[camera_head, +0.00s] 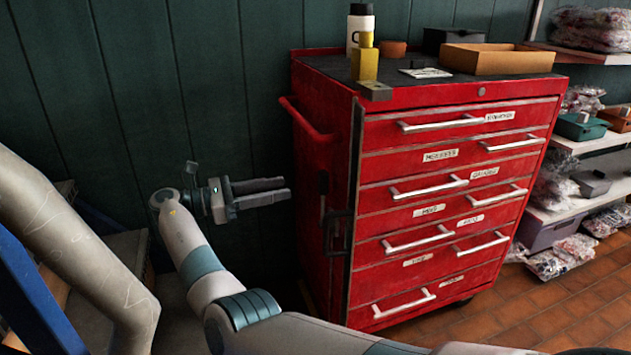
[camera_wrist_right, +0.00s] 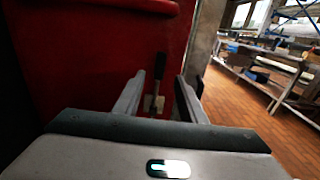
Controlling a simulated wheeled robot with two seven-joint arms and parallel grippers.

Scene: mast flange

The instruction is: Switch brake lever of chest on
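The red tool chest (camera_head: 440,200) stands against the green wall, with labelled drawers on its front. On its left side in the head view is a small dark upright lever (camera_head: 322,183), which looks like the brake lever. In the right wrist view the dark lever (camera_wrist_right: 159,66) stands upright on a pale metal base (camera_wrist_right: 153,103), seen between the finger ends. My right gripper (camera_head: 287,189) is open and empty, left of the chest, fingers pointing at its side. The fingers appear apart from the lever; the exact gap is hard to tell. My left gripper is not in view.
A red side handle (camera_head: 305,120) sticks out above my right gripper. A black latch (camera_head: 338,232) is at the chest's front left edge. A bottle (camera_head: 359,25), yellow block (camera_head: 364,62) and open box (camera_head: 498,58) are on top. Shelves (camera_head: 585,140) stand right.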

